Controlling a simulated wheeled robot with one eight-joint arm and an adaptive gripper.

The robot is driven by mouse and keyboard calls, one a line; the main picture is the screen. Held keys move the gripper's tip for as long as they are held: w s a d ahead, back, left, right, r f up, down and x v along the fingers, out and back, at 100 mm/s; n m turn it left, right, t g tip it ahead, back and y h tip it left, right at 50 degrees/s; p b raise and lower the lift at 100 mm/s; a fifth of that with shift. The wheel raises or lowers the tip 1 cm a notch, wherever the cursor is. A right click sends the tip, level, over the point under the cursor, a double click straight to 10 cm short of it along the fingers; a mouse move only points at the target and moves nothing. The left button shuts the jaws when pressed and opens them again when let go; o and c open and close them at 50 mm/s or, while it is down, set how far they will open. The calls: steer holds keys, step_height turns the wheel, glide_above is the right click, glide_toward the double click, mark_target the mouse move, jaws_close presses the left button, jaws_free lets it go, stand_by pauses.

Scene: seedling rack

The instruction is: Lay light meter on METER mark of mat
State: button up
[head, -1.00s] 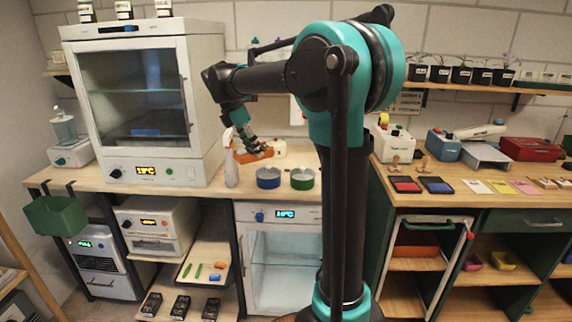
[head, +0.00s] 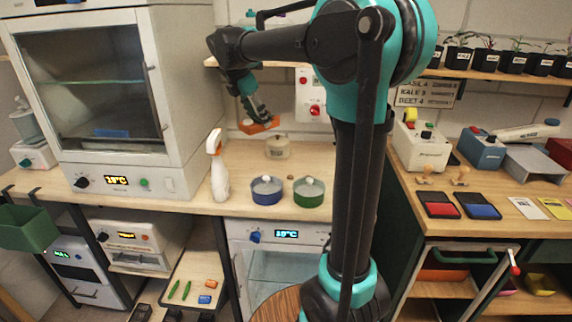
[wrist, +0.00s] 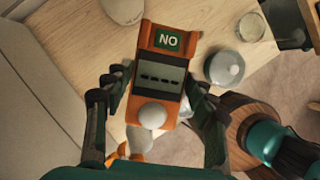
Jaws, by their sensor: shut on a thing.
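The light meter (wrist: 160,75) is an orange block with a dark display showing dashes, a green "NO" label and a white dome. My gripper (wrist: 152,100) has a dark finger on each side of it and holds it. In the head view, the orange meter (head: 260,126) hangs at the end of my gripper (head: 255,112), above the back of the wooden counter and clear of its top. The mat and its METER mark are not visible in either current view.
On the counter (head: 240,160) are a white spray bottle (head: 219,172), a cream jar (head: 277,147), a blue pot (head: 266,190) and a green pot (head: 308,191). A white cabinet (head: 170,90) stands left. Ink pads (head: 438,205) and a labelled box (head: 420,145) stand right.

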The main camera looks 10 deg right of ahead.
step_height(320, 180, down, 20)
steer(key=shift+w+r, duration=0.1)
stand_by(0.5)
steer(key=shift+f, duration=0.2)
steer(key=o, duration=1.1)
steer(key=shift+c, duration=0.2)
steer(key=shift+r, duration=0.15)
